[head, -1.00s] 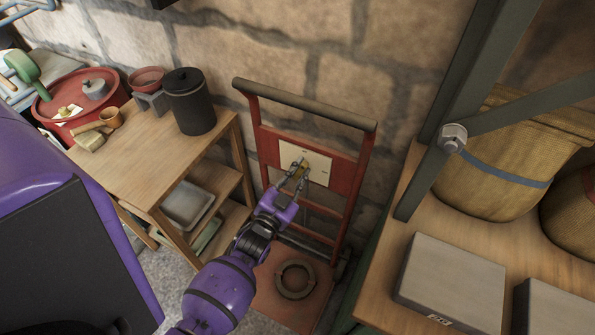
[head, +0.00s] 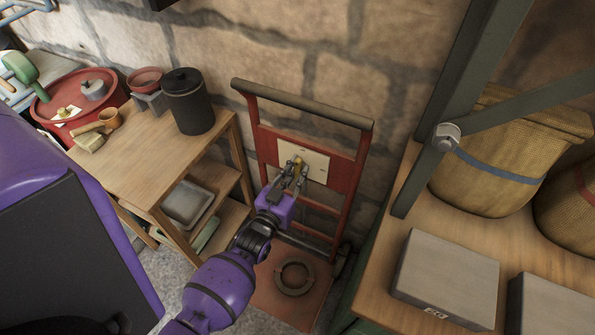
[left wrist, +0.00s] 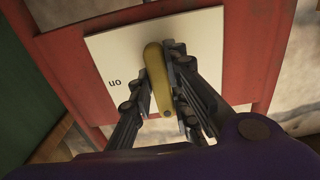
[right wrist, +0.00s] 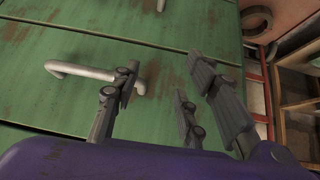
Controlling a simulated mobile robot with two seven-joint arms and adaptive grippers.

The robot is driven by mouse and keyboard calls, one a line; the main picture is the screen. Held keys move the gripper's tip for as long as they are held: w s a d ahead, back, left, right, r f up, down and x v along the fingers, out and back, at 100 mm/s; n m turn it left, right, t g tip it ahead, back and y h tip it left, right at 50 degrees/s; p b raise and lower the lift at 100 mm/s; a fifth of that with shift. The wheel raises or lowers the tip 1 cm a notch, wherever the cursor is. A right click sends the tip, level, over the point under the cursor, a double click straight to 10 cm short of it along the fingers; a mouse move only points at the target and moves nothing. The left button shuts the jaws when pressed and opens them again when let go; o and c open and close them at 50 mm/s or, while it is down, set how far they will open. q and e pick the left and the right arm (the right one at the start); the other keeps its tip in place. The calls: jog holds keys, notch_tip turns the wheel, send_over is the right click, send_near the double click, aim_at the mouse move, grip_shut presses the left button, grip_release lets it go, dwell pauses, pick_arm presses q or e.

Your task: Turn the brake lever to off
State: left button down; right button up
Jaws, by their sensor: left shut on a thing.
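The brake lever (left wrist: 158,80) is a yellow, rounded bar on a white plate (left wrist: 105,47). The plate is fixed to a red hand-truck-like frame (head: 265,150) against the stone wall. The word "on" shows upside down on the plate, left of the lever in the left wrist view; I see no "off" mark. My left gripper (head: 294,168) is at the plate, shut on the lever, with one finger on each side in the left wrist view (left wrist: 155,80). My right gripper (right wrist: 163,80) is open and empty in front of green drawers, out of the head view.
A wooden side table (head: 150,148) with a dark canister (head: 188,102) stands to the left. A workbench (head: 425,205) with grey boxes and woven baskets is on the right. A ring (head: 294,277) lies on the frame's base plate. A pale drawer handle (right wrist: 80,72) is near my right gripper.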

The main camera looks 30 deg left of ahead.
pick_arm(q)
jog(key=c, duration=1.7)
grip_release()
jog(key=shift+s, duration=0.1)
jog(key=s, duration=1.1)
jog(key=shift+s+d, duration=0.3)
jog(key=shift+s, duration=0.1)
